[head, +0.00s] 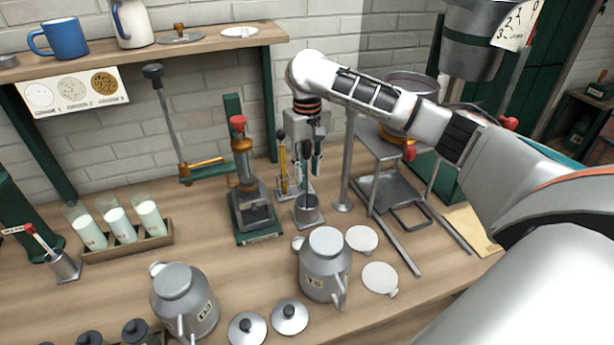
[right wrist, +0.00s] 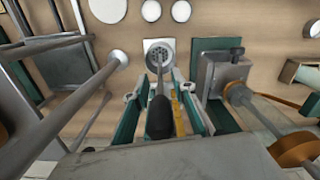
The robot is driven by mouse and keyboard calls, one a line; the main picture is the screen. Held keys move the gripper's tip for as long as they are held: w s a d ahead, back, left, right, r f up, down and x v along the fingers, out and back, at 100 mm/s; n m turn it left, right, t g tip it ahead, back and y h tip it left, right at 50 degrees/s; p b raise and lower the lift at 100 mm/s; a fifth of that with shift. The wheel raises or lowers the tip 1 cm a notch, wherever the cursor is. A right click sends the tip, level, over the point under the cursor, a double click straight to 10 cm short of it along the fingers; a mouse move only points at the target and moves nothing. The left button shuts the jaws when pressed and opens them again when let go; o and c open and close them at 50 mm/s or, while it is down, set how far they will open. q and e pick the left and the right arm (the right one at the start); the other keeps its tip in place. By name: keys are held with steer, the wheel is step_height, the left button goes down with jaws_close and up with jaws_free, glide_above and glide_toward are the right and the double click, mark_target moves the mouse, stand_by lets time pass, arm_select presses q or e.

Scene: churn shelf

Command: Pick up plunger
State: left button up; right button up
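The plunger (right wrist: 160,118) has a dark grip on a thin metal rod. In the right wrist view its rod runs down to a perforated disc at a small metal cup (head: 307,210). My right gripper (head: 311,165) points down above this cup in the head view. In the right wrist view, the right gripper's teal fingers (right wrist: 157,92) are open, one on each side of the plunger, with a gap visible beside the grip. The gripper largely hides the plunger in the head view. My left gripper is not in view.
A yellow gauge (head: 283,165) stands just behind. A metal stand (head: 385,190) is on the right, and a milk can (head: 325,268) is in front. Glass bottles (head: 118,222) sit in a left rack.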

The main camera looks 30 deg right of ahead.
jaws_close()
steer(key=shift+r, duration=0.15)
